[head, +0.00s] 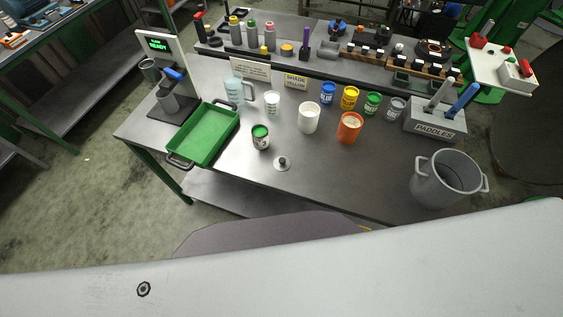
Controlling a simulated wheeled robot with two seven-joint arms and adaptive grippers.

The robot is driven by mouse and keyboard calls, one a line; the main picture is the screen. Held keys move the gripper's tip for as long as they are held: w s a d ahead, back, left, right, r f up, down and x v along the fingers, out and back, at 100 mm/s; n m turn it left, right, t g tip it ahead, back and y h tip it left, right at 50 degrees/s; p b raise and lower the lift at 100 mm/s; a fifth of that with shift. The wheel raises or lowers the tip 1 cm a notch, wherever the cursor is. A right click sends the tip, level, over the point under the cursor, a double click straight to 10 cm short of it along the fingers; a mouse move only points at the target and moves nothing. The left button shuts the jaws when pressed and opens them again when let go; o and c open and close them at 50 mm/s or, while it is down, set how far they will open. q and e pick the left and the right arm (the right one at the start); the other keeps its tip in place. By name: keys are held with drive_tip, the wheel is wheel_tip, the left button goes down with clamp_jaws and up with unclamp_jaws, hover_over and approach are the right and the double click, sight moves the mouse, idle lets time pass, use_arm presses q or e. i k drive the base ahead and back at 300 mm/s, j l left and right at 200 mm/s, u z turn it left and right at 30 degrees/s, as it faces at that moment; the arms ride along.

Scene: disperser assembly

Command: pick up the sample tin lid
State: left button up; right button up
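The lid (283,164), a small pale disc with a dark knob on top, lies on the grey metal table near its front edge. I take it to be the sample tin lid. Neither of my grippers shows in the head view.
A green tray (208,133) lies left of the tin. A white cup (308,118) and an orange cup (349,128) stand behind the lid. A grey two-handled bucket (447,181) and a paddle holder (435,122) stand right. The table around the lid is clear.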

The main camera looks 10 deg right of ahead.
sight(282, 163)
drive_tip(key=k+l+u, duration=0.65)
drive_tip(key=k+u, duration=0.2)
drive_tip(key=i+l, duration=0.05)
